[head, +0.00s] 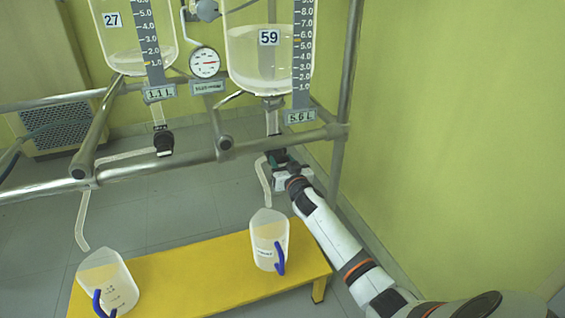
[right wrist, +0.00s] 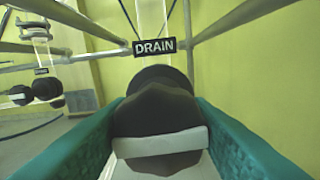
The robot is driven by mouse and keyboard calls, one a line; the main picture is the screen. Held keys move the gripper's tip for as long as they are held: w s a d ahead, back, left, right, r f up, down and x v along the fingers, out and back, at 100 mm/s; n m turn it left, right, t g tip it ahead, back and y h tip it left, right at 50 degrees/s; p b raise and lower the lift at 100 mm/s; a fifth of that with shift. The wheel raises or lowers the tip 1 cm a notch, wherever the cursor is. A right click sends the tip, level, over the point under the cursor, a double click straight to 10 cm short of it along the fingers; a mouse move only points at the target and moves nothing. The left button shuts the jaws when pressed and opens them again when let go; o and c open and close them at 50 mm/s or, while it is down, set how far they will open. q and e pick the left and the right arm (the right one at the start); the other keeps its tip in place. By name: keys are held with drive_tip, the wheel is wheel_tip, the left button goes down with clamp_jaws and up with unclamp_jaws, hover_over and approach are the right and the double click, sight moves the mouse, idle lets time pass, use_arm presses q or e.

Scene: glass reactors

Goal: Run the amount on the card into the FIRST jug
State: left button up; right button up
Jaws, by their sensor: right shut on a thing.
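My right gripper (head: 279,168) is shut on the dark drain valve knob (right wrist: 155,105) under the glass reactor marked 59 (head: 255,62); a DRAIN label (right wrist: 154,46) hangs behind it. That reactor holds clear liquid, and its plate (head: 300,117) reads 5.6 L. Its clear outlet hose (head: 264,185) ends above the right jug (head: 264,232). The left jug (head: 118,278) stands under the hose (head: 83,222) from reactor 27 (head: 125,48), whose plate (head: 160,93) reads 1.1 L. Both jugs have blue handles. I cannot tell whether they hold liquid. No amount card is recognisable. My left gripper is out of view.
The jugs stand on a yellow bench (head: 200,280). A metal pipe frame (head: 230,150) crosses in front of the reactors. A round gauge (head: 204,62) sits between them. The left reactor's dark valve (head: 163,141) is free. A green wall (head: 450,120) is at right.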

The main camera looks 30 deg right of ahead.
drive_tip(key=shift+n, duration=0.6)
drive_tip(key=shift+n+p, duration=0.45)
drive_tip(key=shift+n, duration=0.75)
drive_tip(key=n, duration=0.2)
drive_tip(key=shift+n, duration=0.4)
drive_tip(key=n, duration=0.2)
drive_tip(key=shift+n, duration=0.4)
drive_tip(key=n, duration=0.2)
drive_tip(key=shift+a+n+p, duration=0.1)
drive_tip(key=shift+n+p, duration=0.2)
drive_tip(key=n, duration=0.2)
drive_tip(key=shift+f+n, duration=0.1)
drive_tip(key=shift+n, duration=0.3)
drive_tip(key=n, duration=0.9)
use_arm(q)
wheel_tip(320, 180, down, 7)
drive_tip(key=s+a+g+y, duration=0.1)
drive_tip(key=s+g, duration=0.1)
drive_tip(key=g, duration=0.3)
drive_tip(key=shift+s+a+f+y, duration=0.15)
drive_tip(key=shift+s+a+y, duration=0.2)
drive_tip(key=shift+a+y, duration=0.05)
use_arm(e)
drive_tip(key=shift+f+n, duration=0.1)
drive_tip(key=shift+n, duration=1.3)
